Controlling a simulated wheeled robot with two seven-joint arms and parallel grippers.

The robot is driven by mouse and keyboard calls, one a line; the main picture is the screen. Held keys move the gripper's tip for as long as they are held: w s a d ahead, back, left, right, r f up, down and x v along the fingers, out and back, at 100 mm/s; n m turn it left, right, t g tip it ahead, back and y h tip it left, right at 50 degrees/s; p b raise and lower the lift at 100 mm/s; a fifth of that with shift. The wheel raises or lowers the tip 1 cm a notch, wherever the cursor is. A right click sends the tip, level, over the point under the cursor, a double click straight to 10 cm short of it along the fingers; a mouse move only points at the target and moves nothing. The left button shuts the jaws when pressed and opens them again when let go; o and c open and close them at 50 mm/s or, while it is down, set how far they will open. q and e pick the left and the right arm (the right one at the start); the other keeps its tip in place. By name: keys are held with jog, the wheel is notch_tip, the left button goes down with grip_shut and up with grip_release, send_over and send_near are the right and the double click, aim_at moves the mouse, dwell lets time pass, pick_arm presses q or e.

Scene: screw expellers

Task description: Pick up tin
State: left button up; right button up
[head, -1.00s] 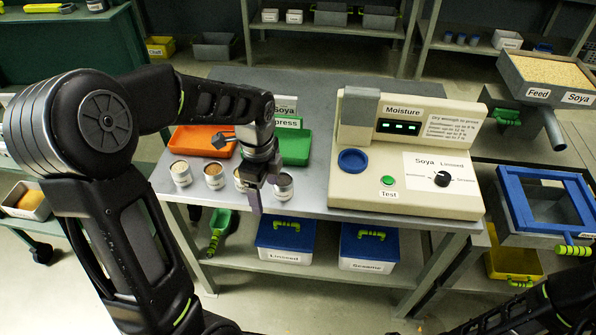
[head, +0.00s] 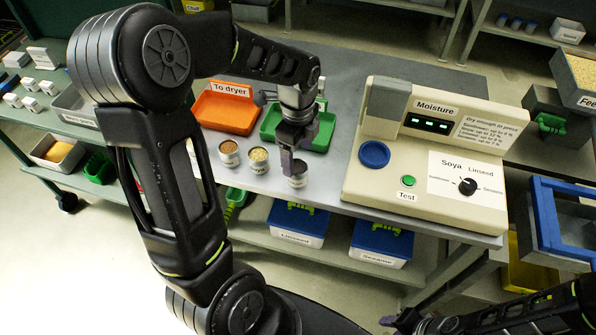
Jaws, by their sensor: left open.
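Several small tins stand in a row near the front edge of the grey table (head: 350,62). Two are in plain view: a tin with brown contents (head: 229,153) and a tin with yellowish contents (head: 258,160). The rightmost tin (head: 298,181) is partly hidden by my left gripper (head: 291,160). That gripper is open, its purple fingers pointing down at this tin's top; whether they touch it I cannot tell. My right gripper (head: 389,321) is only partly seen at the bottom edge, and its jaws are unclear.
An orange tray (head: 226,112) labelled "To dryer" and a green tray (head: 323,133) lie behind the tins. The beige moisture tester (head: 420,172) with its blue cup (head: 374,154) stands to the right.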

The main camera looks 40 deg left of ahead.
aim_at(298, 167)
pick_arm(q)
jog(key=shift+f, duration=0.2)
jog(key=shift+s+d+f+p, duration=0.1)
jog(key=shift+f+p, duration=0.5)
jog(key=shift+f, duration=2.05)
jog(key=c, duration=1.5)
